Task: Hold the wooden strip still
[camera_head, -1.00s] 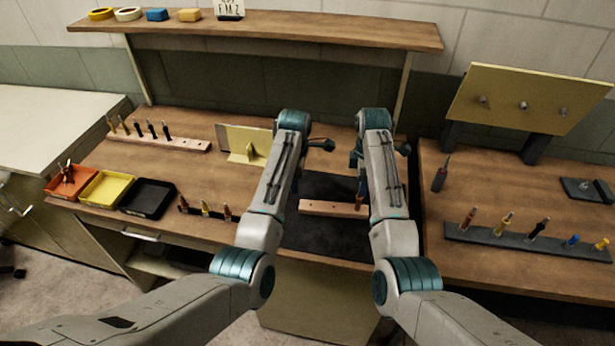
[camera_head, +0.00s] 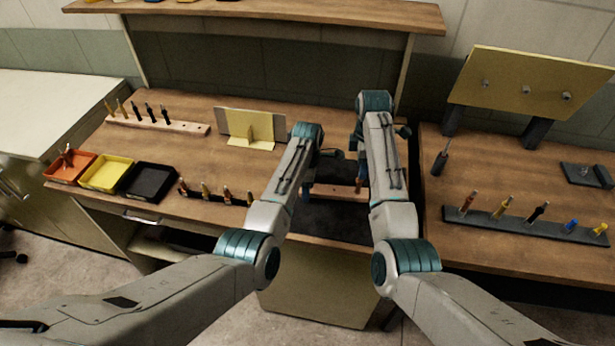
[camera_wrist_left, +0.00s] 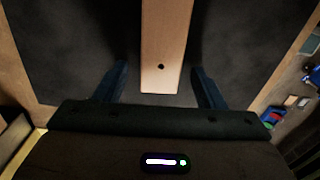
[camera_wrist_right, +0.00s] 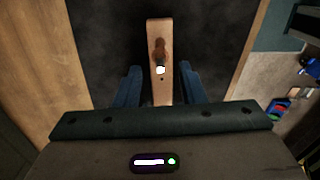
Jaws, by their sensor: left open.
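The wooden strip (camera_head: 335,190) lies over the dark mat (camera_head: 325,222) on the middle bench, partly hidden by my arms. An upright tool with a brownish-orange handle (camera_wrist_right: 160,52) stands on it near its right part. My left gripper (camera_wrist_left: 160,68) is open, with its fingers on either side of the strip's end, which has a small dark hole. Gaps show between fingers and wood. My right gripper (camera_wrist_right: 160,78) is open, with its fingers either side of the strip's other end and narrow gaps. I cannot tell the height of either gripper over the strip.
Orange, yellow and black trays (camera_head: 148,181) stand at the left. A rack of drivers (camera_head: 158,121) and a yellow bracket panel (camera_head: 250,128) stand behind. The right bench holds a dark tool rack (camera_head: 525,225) and a tilted yellow panel (camera_head: 528,90).

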